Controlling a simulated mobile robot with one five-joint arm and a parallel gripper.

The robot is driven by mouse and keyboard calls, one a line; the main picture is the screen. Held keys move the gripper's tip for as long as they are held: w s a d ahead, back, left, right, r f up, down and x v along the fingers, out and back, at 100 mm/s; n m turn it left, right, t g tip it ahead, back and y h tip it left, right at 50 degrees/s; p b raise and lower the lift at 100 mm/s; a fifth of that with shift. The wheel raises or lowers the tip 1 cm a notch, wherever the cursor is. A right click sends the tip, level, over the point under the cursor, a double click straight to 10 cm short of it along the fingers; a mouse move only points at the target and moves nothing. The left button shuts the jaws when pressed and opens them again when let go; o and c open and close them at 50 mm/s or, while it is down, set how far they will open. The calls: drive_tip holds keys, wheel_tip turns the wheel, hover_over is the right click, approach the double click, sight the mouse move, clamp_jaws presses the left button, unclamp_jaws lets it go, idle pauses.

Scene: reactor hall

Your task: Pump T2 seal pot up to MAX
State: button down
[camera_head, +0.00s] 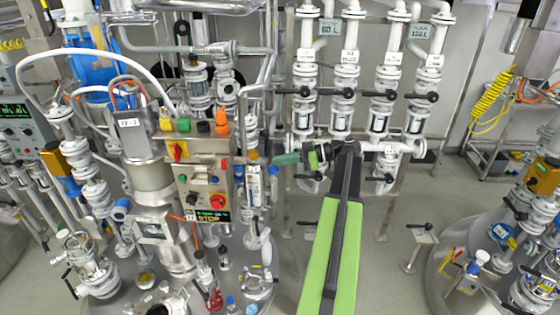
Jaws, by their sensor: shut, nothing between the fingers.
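My gripper (284,159) is at the end of my lime-green and dark arm and points left. Its teal fingers are shut and empty. They are just right of a slim upright unit with a pale scale plate (254,186) on the T2 vessel's equipment; I cannot tell if this is the seal pot. Its marks and any liquid level are too small to read. The fingers look close to it in the picture, but I cannot tell if they touch anything. No pump lever can be made out for certain.
A control box (203,188) with buttons and a lit display is left of the gripper. White piping with black-handled valves (340,94) stands behind my arm. Another vessel top (490,265) is at the right.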

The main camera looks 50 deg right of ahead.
drive_tip(key=p+v, duration=0.1)
drive_tip(key=v, duration=0.8)
drive_tip(key=shift+s+d+p, duration=0.3)
drive_tip(key=shift+d, duration=0.05)
drive_tip(key=shift+f, duration=0.15)
